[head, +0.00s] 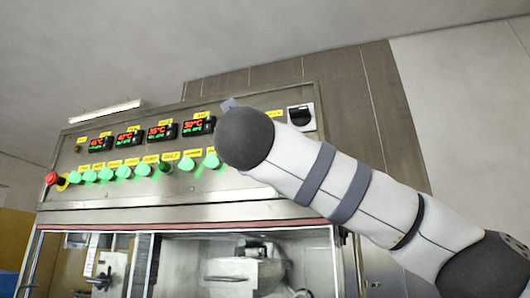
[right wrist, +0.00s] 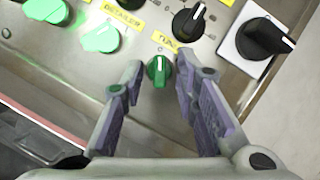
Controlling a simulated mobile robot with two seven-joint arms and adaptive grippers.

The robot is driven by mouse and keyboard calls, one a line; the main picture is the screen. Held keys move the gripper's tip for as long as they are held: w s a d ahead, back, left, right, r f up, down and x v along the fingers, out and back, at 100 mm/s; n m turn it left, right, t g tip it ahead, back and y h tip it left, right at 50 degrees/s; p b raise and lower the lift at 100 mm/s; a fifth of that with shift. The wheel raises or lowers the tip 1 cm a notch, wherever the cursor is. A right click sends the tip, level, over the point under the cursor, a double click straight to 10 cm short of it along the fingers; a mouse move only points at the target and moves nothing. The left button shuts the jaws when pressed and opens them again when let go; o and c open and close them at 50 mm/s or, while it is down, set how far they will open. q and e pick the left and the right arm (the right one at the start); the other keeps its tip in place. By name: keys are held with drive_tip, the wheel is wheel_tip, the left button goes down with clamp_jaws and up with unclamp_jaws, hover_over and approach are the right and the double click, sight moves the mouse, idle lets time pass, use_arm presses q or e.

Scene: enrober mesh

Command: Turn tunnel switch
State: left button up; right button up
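The likely tunnel switch is a dark green knob (right wrist: 158,70) with a white line, below a yellow label (right wrist: 163,41) whose visible letters look like "TUN". My right gripper (right wrist: 160,76) is open in the right wrist view. Its two fingers stand on either side of this knob, with a small gap visible on each side. In the head view my right arm covers this part of the panel, so the knob and most of the right gripper are hidden there. My left gripper is not in view.
The metal control panel (head: 60,192) carries several lit green knobs, red displays (head: 161,131) and a red emergency button (head: 52,178). In the right wrist view, a black knob (right wrist: 188,22) and a black switch on a white plate (right wrist: 264,38) are close by.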

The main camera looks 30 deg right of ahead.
clamp_jaws()
drive_tip(key=shift+m, duration=0.4)
drive_tip(key=shift+w+a+m+g+h+b, duration=0.1)
drive_tip(key=shift+m+g+h, duration=0.95)
drive_tip(key=shift+m, duration=1.65)
drive_tip(key=shift+w+a+m+g+h+b, duration=0.1)
drive_tip(key=shift+m+g+h, duration=0.95)
drive_tip(key=shift+m, duration=1.65)
drive_tip(key=shift+w+a+m+g+h+b, duration=0.1)
drive_tip(key=shift+m+g+h, duration=0.9)
drive_tip(key=shift+m, duration=1.7)
drive_tip(key=shift+m+g, duration=0.4)
drive_tip(key=shift+o, duration=1.3)
unclamp_jaws()
drive_tip(key=shift+y, duration=0.3)
